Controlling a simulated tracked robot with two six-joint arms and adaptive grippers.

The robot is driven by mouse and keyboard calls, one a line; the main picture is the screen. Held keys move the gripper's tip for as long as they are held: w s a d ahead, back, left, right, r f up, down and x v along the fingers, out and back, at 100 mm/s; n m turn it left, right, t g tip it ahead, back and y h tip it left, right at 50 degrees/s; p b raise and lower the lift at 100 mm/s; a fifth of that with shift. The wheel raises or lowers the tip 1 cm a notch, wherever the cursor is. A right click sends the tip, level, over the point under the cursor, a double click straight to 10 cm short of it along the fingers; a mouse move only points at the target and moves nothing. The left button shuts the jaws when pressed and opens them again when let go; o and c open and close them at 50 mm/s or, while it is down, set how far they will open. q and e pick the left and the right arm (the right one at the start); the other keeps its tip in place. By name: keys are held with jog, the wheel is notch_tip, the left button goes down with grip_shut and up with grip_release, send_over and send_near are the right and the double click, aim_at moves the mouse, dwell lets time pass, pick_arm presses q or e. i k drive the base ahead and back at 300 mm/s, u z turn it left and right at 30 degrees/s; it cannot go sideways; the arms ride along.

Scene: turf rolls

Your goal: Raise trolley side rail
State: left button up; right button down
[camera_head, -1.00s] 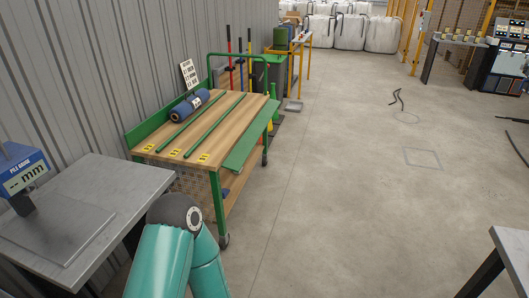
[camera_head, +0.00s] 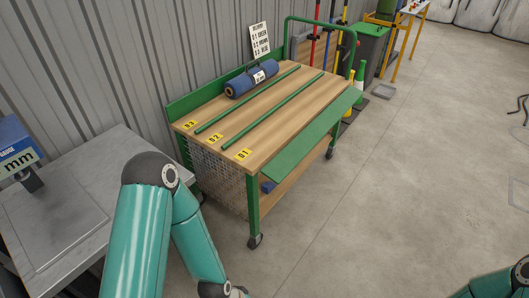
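The trolley (camera_head: 290,95) has a wooden top, green legs and castors, and stands against the corrugated wall. Its green side rail (camera_head: 312,136) is a flat panel along the right long edge, lowered outward rather than upright. The opposite long edge has an upright green panel (camera_head: 187,103). My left arm enters at the bottom, in front of the trolley's near end; only its dark wrist shows at the bottom edge and its gripper is out of frame. A bit of my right arm shows in the bottom right corner; its gripper is out of frame.
A grey table (camera_head: 70,205) with a blue gauge (camera_head: 17,150) stands at the left.

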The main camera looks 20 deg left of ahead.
aim_at(279, 168)
jog(key=u, duration=0.4)
jog(key=i, duration=1.05)
jog(key=u, duration=0.5)
jog(key=k, duration=0.9)
jog(key=u, duration=0.2)
jog(key=i, duration=0.9)
jog(key=z, duration=0.05)
